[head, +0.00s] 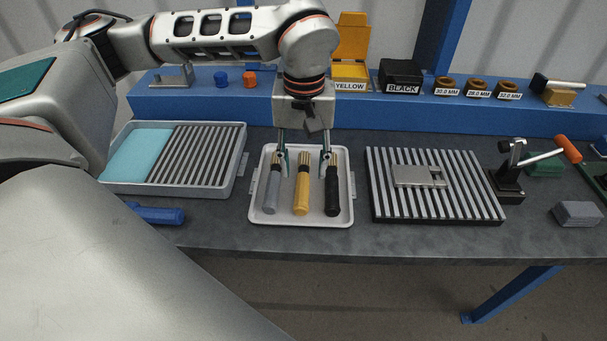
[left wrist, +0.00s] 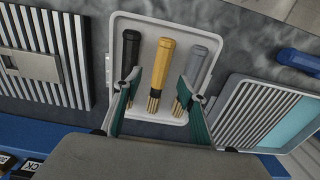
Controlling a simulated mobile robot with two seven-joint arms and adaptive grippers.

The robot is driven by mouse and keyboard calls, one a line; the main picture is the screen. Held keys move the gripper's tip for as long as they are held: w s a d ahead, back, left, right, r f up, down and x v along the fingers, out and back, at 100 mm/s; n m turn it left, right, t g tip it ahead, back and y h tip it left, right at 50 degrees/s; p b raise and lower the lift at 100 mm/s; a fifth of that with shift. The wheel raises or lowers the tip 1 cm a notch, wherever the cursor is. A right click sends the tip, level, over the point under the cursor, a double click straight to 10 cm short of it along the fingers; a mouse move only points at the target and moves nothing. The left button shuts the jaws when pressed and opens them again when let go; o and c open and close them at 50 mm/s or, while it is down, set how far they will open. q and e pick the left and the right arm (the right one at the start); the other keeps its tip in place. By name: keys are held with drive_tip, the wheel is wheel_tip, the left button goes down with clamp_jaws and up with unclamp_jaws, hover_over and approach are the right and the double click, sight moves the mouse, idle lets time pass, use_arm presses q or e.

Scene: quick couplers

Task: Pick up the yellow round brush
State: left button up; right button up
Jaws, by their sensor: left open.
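The yellow round brush (head: 301,194) lies in the white tray (head: 258,217) between a grey brush (head: 271,196) and a black brush (head: 332,197). Its bristles point to the back of the table. My left gripper (head: 304,172) is open and points down above the bristle ends of the brushes. In the left wrist view the yellow brush (left wrist: 163,64) lies between the spread fingers of the left gripper (left wrist: 160,98). The grey brush (left wrist: 200,62) is partly behind one finger, and the black brush (left wrist: 130,58) partly behind the other. My right gripper is not in view.
A ribbed tray with a teal pad (head: 138,153) stands left, with a blue tool (head: 160,215) in front. A slotted plate (head: 378,204) with a metal block (head: 413,176) and a toggle clamp (head: 508,183) stand right. A blue ledge with bins (head: 401,77) runs behind.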

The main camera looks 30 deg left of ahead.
sight(302, 186)
use_arm(q)
wheel_tip(302, 186, down, 2)
drive_tip(key=f, duration=0.5)
drive_tip(key=shift+w+a, duration=0.1)
drive_tip(key=shift+a, duration=0.15)
drive_tip(key=shift+r, duration=0.1)
drive_tip(key=shift+c, duration=0.4)
clamp_jaws()
